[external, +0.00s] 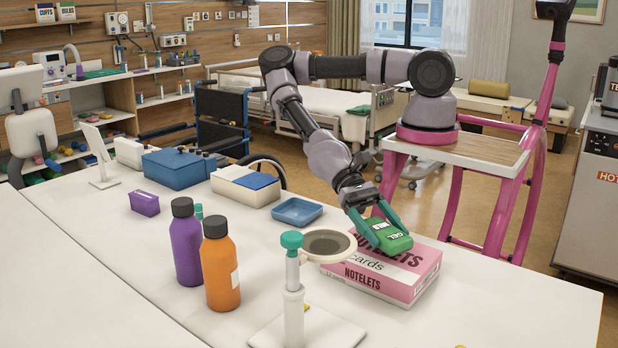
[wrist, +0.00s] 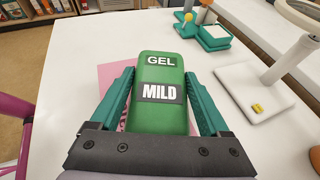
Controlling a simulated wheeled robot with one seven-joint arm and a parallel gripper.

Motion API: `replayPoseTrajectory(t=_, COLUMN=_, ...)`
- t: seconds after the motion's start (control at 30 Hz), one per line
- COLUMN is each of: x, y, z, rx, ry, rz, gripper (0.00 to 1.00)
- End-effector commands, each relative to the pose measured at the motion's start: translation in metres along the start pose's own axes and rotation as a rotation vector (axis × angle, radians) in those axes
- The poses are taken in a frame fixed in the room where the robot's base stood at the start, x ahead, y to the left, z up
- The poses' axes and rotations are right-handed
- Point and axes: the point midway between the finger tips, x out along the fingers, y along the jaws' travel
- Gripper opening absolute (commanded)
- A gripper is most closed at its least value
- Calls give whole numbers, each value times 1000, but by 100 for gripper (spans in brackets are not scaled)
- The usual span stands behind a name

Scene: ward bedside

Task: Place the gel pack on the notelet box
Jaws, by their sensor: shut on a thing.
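The gel pack (external: 386,237) is green, with labels reading GEL and MILD. My gripper (external: 375,224) is shut on it, with one teal finger on each side. In the wrist view the gel pack (wrist: 160,110) fills the space between the fingers of my gripper (wrist: 160,100). The notelet box (external: 420,287) is pink and white and lies flat near the right part of the counter. The gel pack is over the box's top; I cannot tell whether it touches. In the wrist view the pink box (wrist: 108,75) is mostly hidden beneath the pack and gripper.
A white stand with a round ring (external: 328,244) stands close to the box's left side. Orange (external: 220,270) and purple (external: 186,245) bottles stand further left. A blue tray (external: 297,211) lies behind the stand. The counter right of the box is clear.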

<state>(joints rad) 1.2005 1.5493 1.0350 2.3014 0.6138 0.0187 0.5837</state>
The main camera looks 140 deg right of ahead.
Motion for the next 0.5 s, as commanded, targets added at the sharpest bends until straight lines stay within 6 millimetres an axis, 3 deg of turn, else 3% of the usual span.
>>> replayPoseTrajectory(t=0.13, x=7, y=0, z=-16, rx=1, ry=-1, rz=0, gripper=10)
replayPoseTrajectory(t=0.47, x=8, y=0, z=-19, rx=0, ry=-1, rz=0, gripper=10)
replayPoseTrajectory(t=0.5, x=8, y=0, z=-20, rx=0, ry=0, rz=0, gripper=87)
